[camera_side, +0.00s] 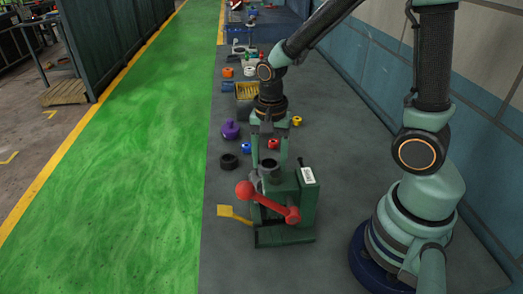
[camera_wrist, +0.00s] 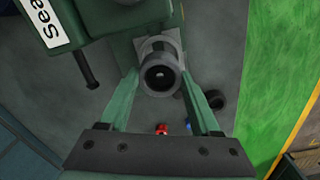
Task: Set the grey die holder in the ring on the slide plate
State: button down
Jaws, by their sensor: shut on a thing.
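The grey die holder (camera_wrist: 160,74) is a short dark cylinder with a round bore, seen end-on in the wrist view. My gripper (camera_wrist: 160,84) is shut on it, with one green finger on each side. In the side view the die holder (camera_side: 269,166) shows between the fingertips of my gripper (camera_side: 269,158), at the top of the green press. A paler grey plate (camera_wrist: 155,43), which looks like the slide plate, shows just beyond the holder in the wrist view. The ring is mostly hidden behind the holder, and I cannot tell whether the holder touches it.
The green press (camera_side: 308,200) has a red-knobbed lever (camera_side: 268,200) at its front and a yellow tab (camera_side: 235,214) at left. A black ring (camera_side: 229,161), a blue piece (camera_side: 246,147), a purple piece (camera_side: 230,129) and a red piece (camera_side: 273,143) lie behind it.

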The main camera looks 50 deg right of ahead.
aim_at(269, 166)
jog(key=shift+f, duration=2.6)
jog(key=shift+f, duration=0.3)
jog(key=shift+c, duration=0.5)
grip_release()
notch_tip(269, 166, up, 12)
jog(key=shift+f, duration=0.1)
jog(key=shift+r, duration=0.65)
jog(key=s+r+n+t, duration=0.3)
jog(key=r+n+t, duration=0.2)
jog(key=r+n, duration=0.3)
jog(key=shift+s+d+n+t, duration=0.15)
jog(key=shift+d+n+t, duration=0.2)
jog(key=shift+n, duration=1.95)
